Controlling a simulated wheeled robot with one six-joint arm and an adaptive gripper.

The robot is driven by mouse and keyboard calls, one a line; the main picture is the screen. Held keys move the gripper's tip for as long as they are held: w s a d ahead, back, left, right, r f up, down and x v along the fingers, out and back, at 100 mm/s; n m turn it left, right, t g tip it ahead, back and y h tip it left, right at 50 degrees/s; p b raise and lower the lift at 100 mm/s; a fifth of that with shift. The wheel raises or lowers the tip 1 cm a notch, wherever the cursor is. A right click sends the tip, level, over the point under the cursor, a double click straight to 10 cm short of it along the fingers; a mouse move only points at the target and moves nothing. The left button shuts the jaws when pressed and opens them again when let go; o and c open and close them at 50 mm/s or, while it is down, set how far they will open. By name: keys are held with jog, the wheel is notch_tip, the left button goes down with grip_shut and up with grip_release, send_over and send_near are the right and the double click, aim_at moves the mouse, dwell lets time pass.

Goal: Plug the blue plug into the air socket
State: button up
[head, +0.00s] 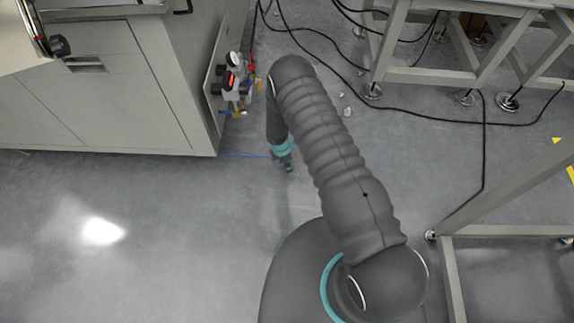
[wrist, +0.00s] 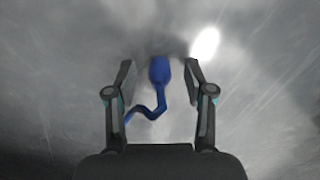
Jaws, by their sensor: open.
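The blue plug (wrist: 160,70) shows in the wrist view, between the two fingers of my gripper (wrist: 160,78). A gap shows on both sides of it. In the head view my gripper (head: 287,166) hangs low over the floor, open, right of the cabinet. A thin blue line of hose (head: 245,156) runs left from it. The plug is hidden there. A pneumatic unit (head: 232,85) with red, blue and yellow parts is mounted on the panel up and left of my gripper. I cannot pick out the air socket on it.
A large grey cabinet (head: 100,100) fills the upper left. Metal frames (head: 475,75) stand at the upper right, with black cables (head: 420,115) on the floor. Another frame (head: 500,230) stands at the lower right. The floor (head: 150,260) at the lower left is clear.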

grip_shut()
dwell(0.4)
jog(key=shift+w+r, duration=0.1)
jog(key=shift+r, duration=0.45)
notch_tip(320, 180, up, 3)
jog(key=shift+d+r, duration=0.1)
jog(key=shift+r, duration=0.1)
jog(key=s+d+r+b, duration=0.2)
jog(key=s+d+r, duration=0.4)
jog(key=d, duration=0.3)
jog(key=shift+s+d+r+b, duration=0.25)
jog(key=shift+d+b, duration=0.05)
jog(key=shift+d, duration=0.05)
